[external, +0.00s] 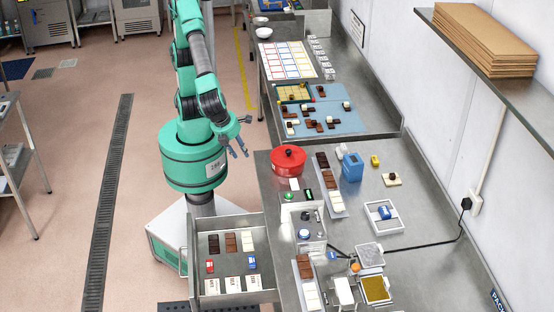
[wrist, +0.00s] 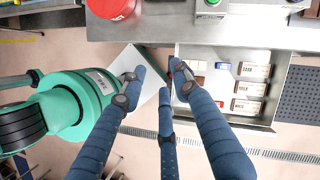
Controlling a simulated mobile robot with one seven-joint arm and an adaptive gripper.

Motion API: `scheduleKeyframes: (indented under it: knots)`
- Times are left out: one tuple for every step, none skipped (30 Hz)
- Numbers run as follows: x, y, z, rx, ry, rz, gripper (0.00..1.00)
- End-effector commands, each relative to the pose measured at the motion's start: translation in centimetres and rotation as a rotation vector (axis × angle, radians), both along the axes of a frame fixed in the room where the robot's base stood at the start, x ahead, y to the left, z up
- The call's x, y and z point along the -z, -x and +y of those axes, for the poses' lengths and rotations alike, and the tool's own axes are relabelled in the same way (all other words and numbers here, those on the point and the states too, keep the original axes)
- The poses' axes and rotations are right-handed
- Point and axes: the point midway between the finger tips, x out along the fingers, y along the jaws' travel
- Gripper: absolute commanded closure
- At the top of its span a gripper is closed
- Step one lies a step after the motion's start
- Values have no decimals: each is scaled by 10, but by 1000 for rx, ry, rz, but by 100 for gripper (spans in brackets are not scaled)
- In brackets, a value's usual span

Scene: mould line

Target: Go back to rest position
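My gripper (external: 240,148) hangs beside my green arm, left of the steel counter in the external view, above the floor. In the wrist view my gripper (wrist: 160,82) has its blue-grey fingers spread apart, with nothing between them. It is open and empty. My arm is folded, with the gripper close to my green base column. The fingers overlap part of the open drawer in the wrist view, but they look well above it and apart from it.
An open drawer (external: 235,221) with chocolate bars, small red and blue items and labelled cards juts out below the counter. The counter (external: 420,255) holds trays and a scale.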

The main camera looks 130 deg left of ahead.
Motion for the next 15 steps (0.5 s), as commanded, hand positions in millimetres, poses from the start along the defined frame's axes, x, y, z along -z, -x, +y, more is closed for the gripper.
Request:
scheduleKeyframes:
  knots:
    - [-8,4,14,-56,30,-26,69]
    - [-12,7,20,-88,46,-41,69]
    - [-16,11,30,-132,67,-60,69]
    - [-19,14,35,-164,84,-74,69]
    - [-23,17,42,-197,100,-88,69]
    - [-27,21,50,-241,122,-108,69]
    - [-30,25,56,-274,138,-122,69]
    - [-33,28,62,-307,154,-136,69]
    - [-37,32,70,-351,177,-158,69]
    - [-40,36,76,-384,193,-171,69]
    - [-42,40,81,-417,208,-185,69]
    - [-45,45,89,-461,229,-204,69]
    - [-48,49,94,-493,245,-219,69]
    - [-50,53,99,-528,262,-232,69]
    - [-53,58,106,-572,282,-252,69]
